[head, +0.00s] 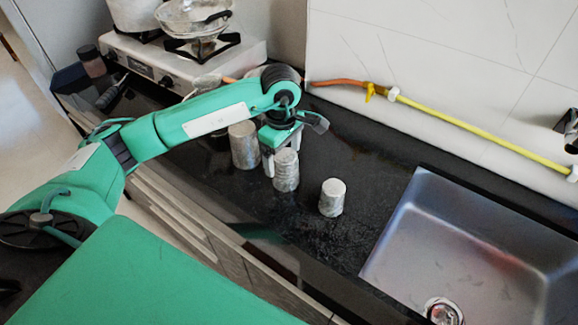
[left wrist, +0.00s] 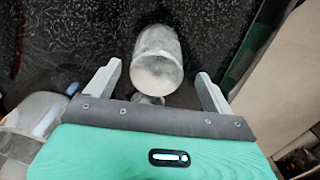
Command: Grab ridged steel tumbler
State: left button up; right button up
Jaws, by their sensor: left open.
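Three similar grey metal-looking tumblers stand upright on the dark counter in the head view. The middle one (head: 286,172), with faint ridges on its side, is right at my left gripper (head: 281,161). Another tumbler (head: 244,147) stands to its left, and a third (head: 332,198) stands apart to its right. My left gripper points down and is open. In the left wrist view, a tumbler (left wrist: 157,62) lies between and just beyond the spread fingers (left wrist: 158,70), with no clear contact. Ridges are too faint to tell the tumblers apart surely. My right gripper is out of view.
A steel sink (head: 470,240) is set in the counter (head: 270,215) at right. A white stove (head: 180,65) with pots is at the back left. A yellow hose (head: 470,133) runs along the tiled wall. The counter between the right tumbler and the sink is clear.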

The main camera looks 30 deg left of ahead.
pick_arm(q)
jog(key=f, duration=0.3)
jog(key=f+p, duration=0.1)
jog(key=shift+w+d+f, duration=0.15)
jog(key=shift+d, duration=0.1)
jog(key=shift+f, duration=0.35)
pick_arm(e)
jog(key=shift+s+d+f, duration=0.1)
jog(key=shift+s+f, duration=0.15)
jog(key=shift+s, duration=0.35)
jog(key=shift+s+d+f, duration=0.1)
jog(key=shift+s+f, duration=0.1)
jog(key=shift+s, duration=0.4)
pick_arm(q)
jog(key=shift+c, duration=0.3)
jog(key=c, duration=1)
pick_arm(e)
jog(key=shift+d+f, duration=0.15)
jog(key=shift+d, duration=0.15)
